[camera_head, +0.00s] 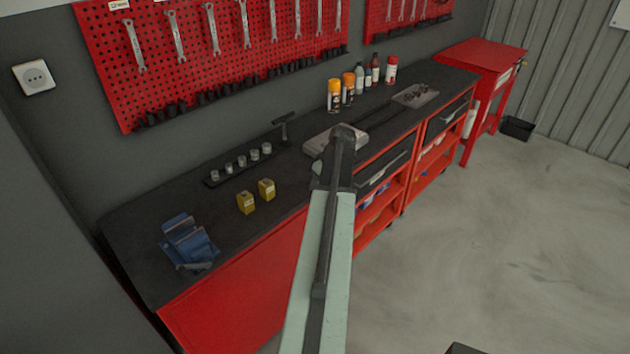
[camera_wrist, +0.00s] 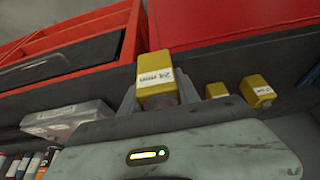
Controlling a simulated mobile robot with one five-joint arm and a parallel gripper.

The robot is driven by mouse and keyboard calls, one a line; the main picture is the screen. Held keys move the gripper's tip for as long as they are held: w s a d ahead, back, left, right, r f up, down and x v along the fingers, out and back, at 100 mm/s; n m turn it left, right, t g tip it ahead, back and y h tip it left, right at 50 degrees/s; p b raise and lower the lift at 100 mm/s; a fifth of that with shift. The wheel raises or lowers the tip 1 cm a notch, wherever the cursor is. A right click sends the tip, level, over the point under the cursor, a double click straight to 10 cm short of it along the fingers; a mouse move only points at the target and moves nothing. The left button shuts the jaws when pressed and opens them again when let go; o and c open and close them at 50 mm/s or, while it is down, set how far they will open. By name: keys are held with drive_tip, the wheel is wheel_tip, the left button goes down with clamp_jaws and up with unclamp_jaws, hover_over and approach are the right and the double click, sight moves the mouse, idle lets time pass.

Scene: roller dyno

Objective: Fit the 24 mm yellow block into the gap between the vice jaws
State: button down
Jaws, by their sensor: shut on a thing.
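A yellow block marked 24 mm (camera_wrist: 158,90) sits between the fingers of my gripper (camera_wrist: 158,96) in the wrist view, its label facing the camera. The gripper is shut on it. In the head view my arm hides the held block and the fingers. The blue vice (camera_head: 188,243) stands at the near left end of the bench, well left of my arm. The gap between its jaws is too small to judge from here. Two other yellow blocks (camera_head: 246,203) (camera_head: 266,189) stand on the bench between the vice and my arm; they also show in the wrist view (camera_wrist: 217,90) (camera_wrist: 257,91).
The black bench top (camera_head: 150,215) is clear around the vice. A dark rack of small cylinders (camera_head: 240,167) lies behind the yellow blocks. A grey metal item (camera_head: 322,143) is beside my arm, with spray cans (camera_head: 334,96) further back.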

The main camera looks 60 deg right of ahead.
wheel_tip(320, 180, up, 13)
drive_tip(key=p, duration=1.2)
drive_tip(key=shift+r+p, duration=0.15)
drive_tip(key=shift+p, duration=0.25)
